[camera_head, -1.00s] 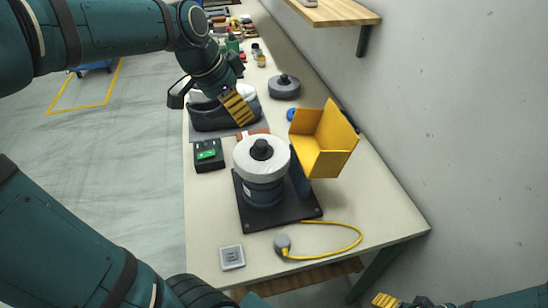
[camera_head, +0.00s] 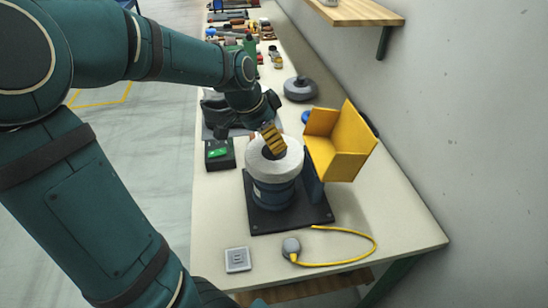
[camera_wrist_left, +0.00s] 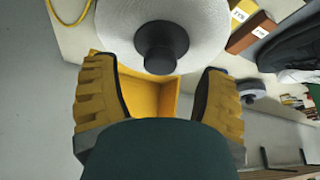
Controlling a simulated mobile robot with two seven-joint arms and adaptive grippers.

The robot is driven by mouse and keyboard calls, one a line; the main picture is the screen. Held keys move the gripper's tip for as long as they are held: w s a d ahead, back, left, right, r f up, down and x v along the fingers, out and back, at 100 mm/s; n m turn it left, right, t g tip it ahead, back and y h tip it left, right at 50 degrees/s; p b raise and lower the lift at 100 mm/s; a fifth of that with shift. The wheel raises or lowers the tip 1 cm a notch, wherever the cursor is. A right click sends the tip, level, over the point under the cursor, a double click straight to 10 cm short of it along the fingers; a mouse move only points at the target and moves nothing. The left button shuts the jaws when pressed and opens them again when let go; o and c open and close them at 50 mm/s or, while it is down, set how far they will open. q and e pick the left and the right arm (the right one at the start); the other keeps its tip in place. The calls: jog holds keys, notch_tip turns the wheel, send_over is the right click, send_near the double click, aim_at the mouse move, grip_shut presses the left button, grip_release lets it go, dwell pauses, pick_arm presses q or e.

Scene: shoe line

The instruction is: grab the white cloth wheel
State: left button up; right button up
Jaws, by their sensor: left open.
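The white cloth wheel (camera_head: 290,166) lies flat on top of a blue-grey upright motor (camera_head: 272,194), with a dark hub in its middle. My left gripper (camera_head: 272,138) is over the wheel's far side, its yellow finger partly covering the hub. In the left wrist view the wheel (camera_wrist_left: 115,25) fills the top, with its dark hub ahead between the two yellow fingers of my open left gripper (camera_wrist_left: 160,70). The fingers are apart, with nothing held between them. I cannot tell whether they touch the wheel. My right gripper is not in view.
A yellow guard (camera_head: 350,148) stands close to the wheel's right. A black base plate (camera_head: 300,217) lies under the motor. A foot switch (camera_head: 291,246) with yellow cable lies in front. A grey disc (camera_head: 300,88) sits behind.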

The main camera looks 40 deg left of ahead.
pick_arm(q)
jog(key=x, duration=0.3)
jog(key=shift+f+b, duration=0.3)
grip_shut()
